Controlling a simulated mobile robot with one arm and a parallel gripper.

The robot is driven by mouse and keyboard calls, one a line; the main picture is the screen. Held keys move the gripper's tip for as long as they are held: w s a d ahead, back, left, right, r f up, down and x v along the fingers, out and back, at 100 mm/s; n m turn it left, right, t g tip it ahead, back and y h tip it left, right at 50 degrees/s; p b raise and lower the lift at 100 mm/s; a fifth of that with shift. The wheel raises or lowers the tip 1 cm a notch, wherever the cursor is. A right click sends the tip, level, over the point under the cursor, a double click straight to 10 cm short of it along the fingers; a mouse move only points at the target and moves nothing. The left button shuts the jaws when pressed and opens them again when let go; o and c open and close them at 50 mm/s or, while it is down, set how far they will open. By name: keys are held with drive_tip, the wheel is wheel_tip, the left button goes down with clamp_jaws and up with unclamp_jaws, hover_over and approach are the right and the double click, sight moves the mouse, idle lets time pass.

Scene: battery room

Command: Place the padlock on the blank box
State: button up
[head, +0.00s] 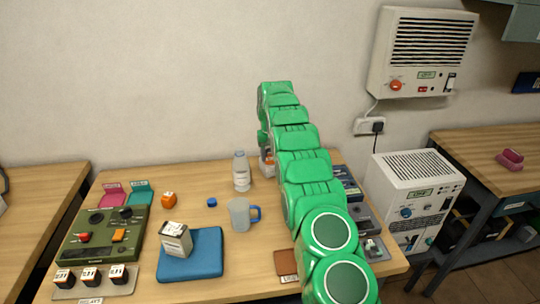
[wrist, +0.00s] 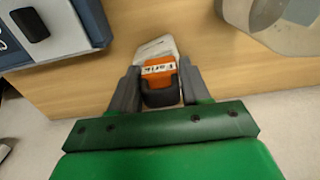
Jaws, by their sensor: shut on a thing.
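My gripper (wrist: 159,88) is shut on an orange and dark block with a white label, which looks like the padlock (wrist: 158,71). A pale, whitish thing (wrist: 154,47) shows beyond and beneath it; I cannot tell if it is the blank box or if the two touch. In the head view my gripper (head: 266,155) is low at the back of the table, right of the bottle, mostly hidden by my green arm. A small pale and orange patch shows under it.
A clear bottle (head: 241,172) stands close left of my gripper. Dark units (head: 347,183) line the table's right side.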

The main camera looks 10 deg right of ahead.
drive_tip(key=o, duration=1.1)
